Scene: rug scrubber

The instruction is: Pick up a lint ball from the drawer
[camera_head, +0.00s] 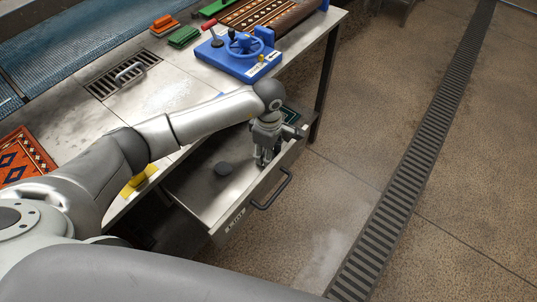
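The metal drawer (197,193) is pulled out from under the worktop, with a dark handle on its front. A dark grey lint ball (223,168) lies on the drawer's floor, left of my gripper. My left gripper (263,161) points down inside the drawer, near its front right part, apart from that lint ball. Its fingers are small here, and I cannot tell whether they are open or whether anything is between them. My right gripper is not in view.
A blue control panel (236,58) with a wheel and levers stands on the worktop (165,90). Brushes (184,36) and a rolled rug (270,12) lie at the back. A patterned rug (22,158) is at left. A dark patterned item (290,116) sits at the drawer's right end. The floor at right is clear.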

